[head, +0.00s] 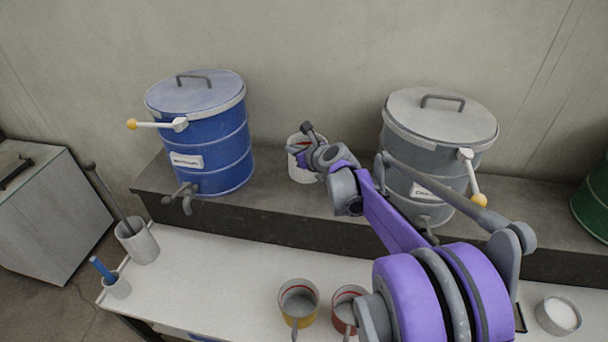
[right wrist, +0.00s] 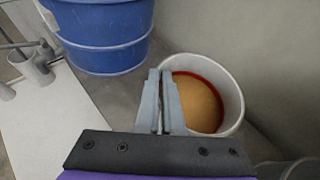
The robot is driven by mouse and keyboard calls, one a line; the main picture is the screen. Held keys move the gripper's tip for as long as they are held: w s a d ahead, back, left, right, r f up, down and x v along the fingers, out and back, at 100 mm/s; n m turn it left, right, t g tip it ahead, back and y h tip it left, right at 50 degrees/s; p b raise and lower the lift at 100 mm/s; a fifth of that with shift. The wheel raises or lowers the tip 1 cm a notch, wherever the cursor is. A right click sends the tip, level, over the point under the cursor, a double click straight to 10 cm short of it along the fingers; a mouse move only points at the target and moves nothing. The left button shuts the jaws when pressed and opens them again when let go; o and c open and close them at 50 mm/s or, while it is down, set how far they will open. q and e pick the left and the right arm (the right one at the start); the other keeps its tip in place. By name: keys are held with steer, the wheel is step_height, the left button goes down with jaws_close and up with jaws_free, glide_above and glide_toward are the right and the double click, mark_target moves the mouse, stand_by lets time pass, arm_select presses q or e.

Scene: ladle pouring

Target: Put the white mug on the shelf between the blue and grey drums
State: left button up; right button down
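The white mug (head: 296,172) stands upright on the grey shelf (head: 268,205) between the blue drum (head: 205,125) and the grey drum (head: 440,125). My right gripper (head: 299,153) is at the mug and hides part of it. In the right wrist view, the mug (right wrist: 236,98) shows a red band inside and orange-tan contents. There the two fingers (right wrist: 161,74) are close together at the mug's left side, with a narrow gap; they look shut on its wall or handle, the exact contact being hidden. The blue drum (right wrist: 102,35) is to its left. My left gripper is out of view.
On the white table (head: 210,270) below stand a yellow mug (head: 298,300), a red mug (head: 345,305), a holder with a ladle (head: 138,243) and a small bowl (head: 558,315). A green drum (head: 594,200) is at the far right. The wall is close behind the shelf.

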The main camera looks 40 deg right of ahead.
mark_target(295, 173)
step_height(295, 173, down, 9)
steer(key=shift+b, duration=0.35)
steer(key=c, duration=1.1)
jaws_free()
steer(key=shift+o, duration=0.2)
steer(key=shift+s, duration=0.1)
steer(key=v, duration=1.2)
steer(key=s+a+f+n+g+y, duration=0.2)
steer(key=s+a+n, duration=0.1)
steer(key=a+n, duration=0.55)
steer(key=s+a+f+n+g+y, duration=0.1)
steer(key=s+a+f+n, duration=0.1)
steer(key=a+n, duration=0.65)
steer(key=s+a+f+n+g, duration=0.2)
steer(key=s+a+f+n, duration=0.1)
steer(key=s+n, duration=0.4)
steer(key=s+a+f+n+g+h, duration=0.1)
steer(key=s+a+n, duration=0.5)
steer(key=n, duration=0.6)
steer(key=shift+s+f+n+g, duration=0.3)
steer(key=shift+s+f+g, duration=0.15)
steer(key=shift+f+g, duration=0.4)
